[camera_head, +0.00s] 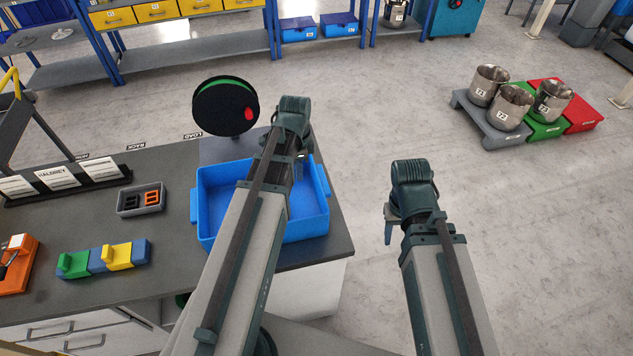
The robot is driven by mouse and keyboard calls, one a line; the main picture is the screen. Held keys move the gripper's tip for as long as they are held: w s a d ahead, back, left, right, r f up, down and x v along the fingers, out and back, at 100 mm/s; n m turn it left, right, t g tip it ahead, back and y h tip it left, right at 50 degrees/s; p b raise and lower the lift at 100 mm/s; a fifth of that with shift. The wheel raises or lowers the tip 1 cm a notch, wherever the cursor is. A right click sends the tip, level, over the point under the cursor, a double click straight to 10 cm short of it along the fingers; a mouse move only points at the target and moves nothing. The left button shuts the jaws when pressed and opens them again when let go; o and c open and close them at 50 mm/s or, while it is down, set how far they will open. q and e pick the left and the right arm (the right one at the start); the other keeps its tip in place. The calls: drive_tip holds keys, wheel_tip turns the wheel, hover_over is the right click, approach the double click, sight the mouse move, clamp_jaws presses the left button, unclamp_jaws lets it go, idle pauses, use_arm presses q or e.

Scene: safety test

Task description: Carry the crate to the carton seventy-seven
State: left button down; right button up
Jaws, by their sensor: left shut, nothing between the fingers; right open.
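A blue crate (213,226) with side handles stands on the right end of the dark grey workbench. My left arm crosses in front of it and hides its middle. My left gripper (299,155) is at the crate's far side, near its right back corner, shut with nothing in it. I cannot tell whether it touches the crate. My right gripper (388,232) is open and empty, over the floor to the right of the bench. I cannot make out a carton marked seventy-seven; the labels on the blue boxes (298,29) on the far shelf are too small to read.
The workbench (60,215) also bears a grey tray (141,199), coloured blocks (103,259) and sign cards. A black and green reel (226,106) stands behind the crate. Metal pots (509,107) stand on coloured pallets at right. The floor between is clear.

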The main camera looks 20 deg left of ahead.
use_arm(q)
drive_tip(key=shift+s, duration=0.15)
drive_tip(key=b, duration=1.1)
hover_over(313, 202)
drive_tip(key=s+a, duration=0.2)
drive_tip(key=a, duration=0.1)
wheel_tip(313, 202, down, 11)
drive_tip(key=shift+a+r, duration=0.15)
drive_tip(key=shift+r, duration=0.05)
drive_tip(key=shift+w+d+r+p, duration=0.25)
drive_tip(key=shift+w+d, duration=0.2)
drive_tip(key=shift+d, duration=0.2)
drive_tip(key=shift+w+d+r+p, duration=0.1)
drive_tip(key=shift+w+d+p, duration=0.15)
drive_tip(key=shift+w+d, duration=0.4)
drive_tip(key=shift+d, duration=0.4)
drive_tip(key=w+d, duration=0.6)
drive_tip(key=d, duration=0.4)
drive_tip(key=shift+w+d, duration=0.2)
drive_tip(key=shift+d, duration=0.05)
drive_tip(key=shift+s, duration=0.1)
